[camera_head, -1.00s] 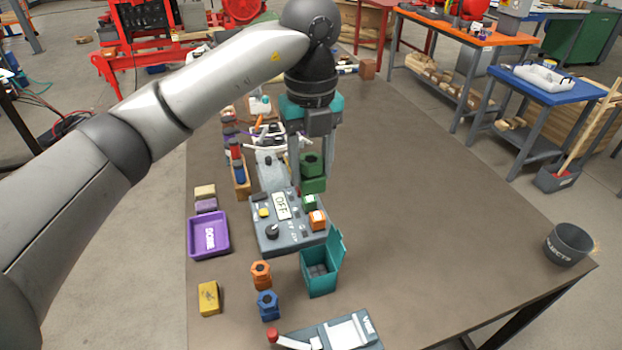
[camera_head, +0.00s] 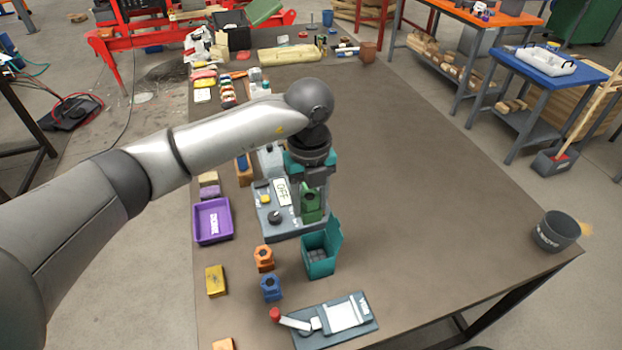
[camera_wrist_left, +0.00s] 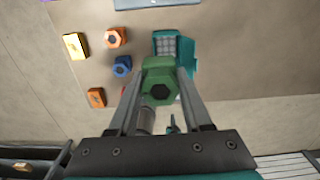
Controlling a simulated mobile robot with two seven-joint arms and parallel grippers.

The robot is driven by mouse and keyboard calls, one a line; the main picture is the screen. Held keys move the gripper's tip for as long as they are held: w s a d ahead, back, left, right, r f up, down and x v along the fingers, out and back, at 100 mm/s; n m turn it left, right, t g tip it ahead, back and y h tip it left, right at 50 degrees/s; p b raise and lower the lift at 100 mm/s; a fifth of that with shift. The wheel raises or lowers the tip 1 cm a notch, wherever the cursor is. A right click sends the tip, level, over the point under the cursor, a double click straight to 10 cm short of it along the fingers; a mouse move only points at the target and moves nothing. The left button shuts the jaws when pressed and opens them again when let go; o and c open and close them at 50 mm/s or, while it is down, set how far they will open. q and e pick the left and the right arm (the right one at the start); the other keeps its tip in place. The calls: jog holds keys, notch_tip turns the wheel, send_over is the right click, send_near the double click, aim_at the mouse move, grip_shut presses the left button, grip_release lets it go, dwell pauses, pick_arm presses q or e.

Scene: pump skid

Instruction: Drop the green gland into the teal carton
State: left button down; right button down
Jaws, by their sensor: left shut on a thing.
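My left gripper (camera_head: 313,206) is shut on the green gland (camera_head: 311,200), a hexagonal piece with a dark round hole. In the left wrist view the green gland (camera_wrist_left: 159,84) sits between the two fingers. The teal carton (camera_head: 320,256) stands open on the table, its lid raised at the right and a grey grid inside. In the head view the gland is just behind and above the carton. In the wrist view the carton (camera_wrist_left: 188,50) shows just beyond the gland, which covers its near part. My right gripper is not in view.
The grey control panel (camera_head: 268,215) with an OFF sign lies left of the gripper. Orange (camera_head: 264,258) and blue (camera_head: 271,288) glands stand left of the carton. The table's right side is mostly clear.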

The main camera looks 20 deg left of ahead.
aim_at(310, 220)
pick_arm(q)
jog(key=shift+f+b, duration=2.3)
jog(key=shift+f, duration=0.65)
jog(key=shift+c, duration=1.3)
grip_release()
jog(key=shift+r, duration=0.1)
notch_tip(310, 220, up, 15)
jog(key=shift+r+p, duration=0.1)
jog(key=shift+p, duration=0.35)
